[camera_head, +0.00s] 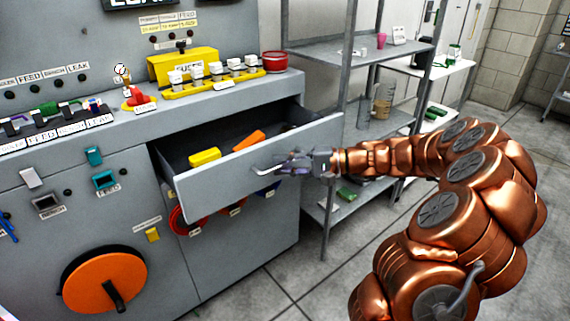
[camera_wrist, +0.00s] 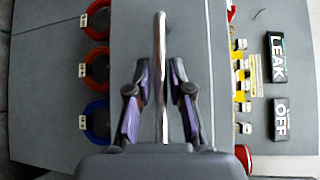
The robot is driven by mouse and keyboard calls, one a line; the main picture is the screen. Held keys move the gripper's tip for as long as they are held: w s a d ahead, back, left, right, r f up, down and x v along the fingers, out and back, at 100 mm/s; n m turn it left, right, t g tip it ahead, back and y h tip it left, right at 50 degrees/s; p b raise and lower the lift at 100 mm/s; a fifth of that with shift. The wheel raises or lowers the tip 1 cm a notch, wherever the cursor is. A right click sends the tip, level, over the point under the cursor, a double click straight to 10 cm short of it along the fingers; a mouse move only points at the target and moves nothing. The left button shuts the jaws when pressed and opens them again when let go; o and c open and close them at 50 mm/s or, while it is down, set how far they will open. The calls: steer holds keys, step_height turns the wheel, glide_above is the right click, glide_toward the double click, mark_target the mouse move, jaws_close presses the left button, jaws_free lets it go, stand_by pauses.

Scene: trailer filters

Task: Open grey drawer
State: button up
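The grey drawer (camera_head: 225,183) stands pulled out from the grey cabinet, with its inside showing. A yellow block (camera_head: 205,157) and an orange block (camera_head: 249,141) lie in it. Its metal handle (camera_head: 266,171) is on the front face. My gripper (camera_head: 290,165) is at the handle, reaching in from the right. In the wrist view, the handle (camera_wrist: 160,50) runs between the two purple-and-dark fingers of my gripper (camera_wrist: 160,88). A gap shows on each side of the handle, so the fingers are around it without visibly pinching it.
Below the drawer hang red, orange and blue rings, such as the red ring (camera_head: 187,219). A large orange wheel (camera_head: 104,279) is on the cabinet front at lower left. A metal shelf rack (camera_head: 345,48) stands close at right. Floor (camera_head: 285,285) is clear in front.

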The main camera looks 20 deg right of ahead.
steer(key=shift+o, duration=1.1)
steer(key=v, duration=1.2)
steer(key=shift+r, duration=0.1)
